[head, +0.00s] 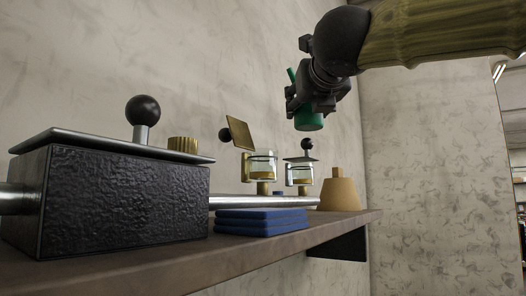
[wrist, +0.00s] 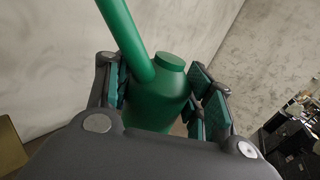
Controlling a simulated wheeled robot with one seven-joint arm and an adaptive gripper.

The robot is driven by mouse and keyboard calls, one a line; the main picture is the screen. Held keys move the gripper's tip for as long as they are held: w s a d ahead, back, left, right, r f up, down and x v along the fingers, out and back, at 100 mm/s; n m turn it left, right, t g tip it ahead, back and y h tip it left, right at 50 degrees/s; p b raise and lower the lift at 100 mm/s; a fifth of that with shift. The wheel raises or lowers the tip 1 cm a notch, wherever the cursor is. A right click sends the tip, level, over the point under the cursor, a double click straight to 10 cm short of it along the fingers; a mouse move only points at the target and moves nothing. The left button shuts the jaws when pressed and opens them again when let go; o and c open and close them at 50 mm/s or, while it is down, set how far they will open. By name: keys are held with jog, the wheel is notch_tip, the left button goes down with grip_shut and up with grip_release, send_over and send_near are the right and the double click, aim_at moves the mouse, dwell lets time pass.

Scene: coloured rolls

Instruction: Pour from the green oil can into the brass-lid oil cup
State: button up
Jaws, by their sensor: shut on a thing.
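My gripper (head: 312,92) is shut on the green oil can (head: 309,119). It holds the can in the air, above and to the right of the oil cups in the head view. The can fills the middle of the wrist view (wrist: 158,98), its long spout rising to the upper left. The brass-lid oil cup (head: 262,163) is a glass cup on the shelf with its square brass lid (head: 239,132) tilted up and open. A second glass cup (head: 301,172) with a dark lid (head: 302,159) and black knob stands to its right. Oil level is too small to tell.
A black textured box (head: 120,205) with a metal lid and black knob fills the left of the shelf (head: 170,262). Blue folded cloths (head: 260,221) lie in front of the cups. A tan cone-shaped object (head: 339,194) stands at the right end. A wall runs close behind.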

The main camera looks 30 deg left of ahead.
aim_at(305, 120)
jog(key=shift+s, duration=0.1)
dwell(0.3)
jog(key=shift+s+a+r+n+t+y, duration=0.2)
jog(key=shift+s+n+t+y, duration=0.3)
jog(key=shift+n, duration=0.4)
jog(key=shift+s+f+n+t+y, duration=0.4)
jog(key=shift+f+n+y, duration=0.25)
jog(key=shift+n, duration=0.15)
jog(key=shift+s+a+r+n+y, duration=0.2)
jog(key=shift+s+n+y, duration=0.25)
jog(key=shift+n, duration=0.35)
jog(key=shift+s+a+f+n+y, duration=0.1)
jog(key=shift+s+f+n+y, duration=0.4)
jog(key=shift+f+n+y, duration=0.35)
jog(key=shift+s+n, duration=0.1)
jog(key=shift+n, duration=0.15)
jog(key=shift+s+a+f+n+y, duration=0.1)
jog(key=shift+s+n+y, duration=0.05)
jog(key=shift+n+y, duration=0.55)
jog(key=shift+s+n+y, duration=0.1)
jog(key=shift+n+y, duration=0.35)
jog(key=shift+n, duration=0.35)
dwell(2.2)
